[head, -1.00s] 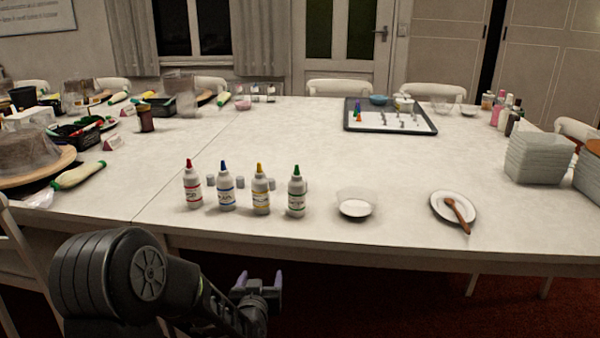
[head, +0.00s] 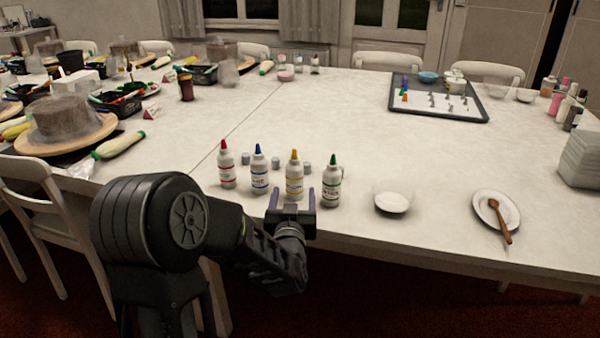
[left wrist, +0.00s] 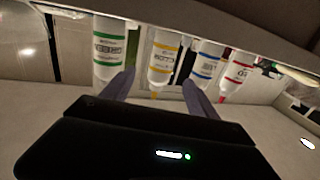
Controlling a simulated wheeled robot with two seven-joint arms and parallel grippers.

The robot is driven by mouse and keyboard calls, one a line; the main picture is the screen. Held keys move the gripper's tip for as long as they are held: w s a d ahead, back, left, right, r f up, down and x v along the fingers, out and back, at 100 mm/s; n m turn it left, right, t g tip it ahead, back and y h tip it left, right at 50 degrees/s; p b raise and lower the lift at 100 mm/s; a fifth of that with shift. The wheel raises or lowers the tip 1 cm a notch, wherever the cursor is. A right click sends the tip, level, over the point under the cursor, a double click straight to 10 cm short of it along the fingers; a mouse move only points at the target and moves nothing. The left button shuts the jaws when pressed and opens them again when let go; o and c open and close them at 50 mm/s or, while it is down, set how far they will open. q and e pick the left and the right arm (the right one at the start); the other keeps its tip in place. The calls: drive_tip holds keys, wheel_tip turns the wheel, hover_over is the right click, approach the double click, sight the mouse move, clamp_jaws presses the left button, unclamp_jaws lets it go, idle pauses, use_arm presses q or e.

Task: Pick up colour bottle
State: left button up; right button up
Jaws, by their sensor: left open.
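Colour bottles stand upright in a row near the table's front edge: one with a red tip (head: 227,168), one with a blue tip (head: 260,172), one with a yellow tip (head: 294,178) and one with a green tip (head: 332,184). My left gripper (head: 292,198) is open and empty, in front of the yellow-tipped bottle. In the left wrist view the bottles appear upside down, with the yellow-tipped bottle (left wrist: 161,60) between the two fingers (left wrist: 155,88) and the green-tipped bottle (left wrist: 109,50) left of them. I cannot tell if either finger touches a bottle. My right gripper is not seen.
Small grey caps (head: 275,160) stand behind the bottles. A white bowl (head: 392,202) and a plate (head: 492,212) with a brown brush (head: 504,228) lie to the right. A dark tray (head: 436,112) is farther back. The middle of the table (head: 330,120) is clear.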

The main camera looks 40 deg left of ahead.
sight(294, 180)
use_arm(q)
drive_tip(key=shift+s+r, duration=0.15)
drive_tip(key=shift+x, duration=1.3)
drive_tip(key=shift+x, duration=2.6)
drive_tip(key=c, duration=0.9)
drive_tip(key=shift+c, duration=0.2)
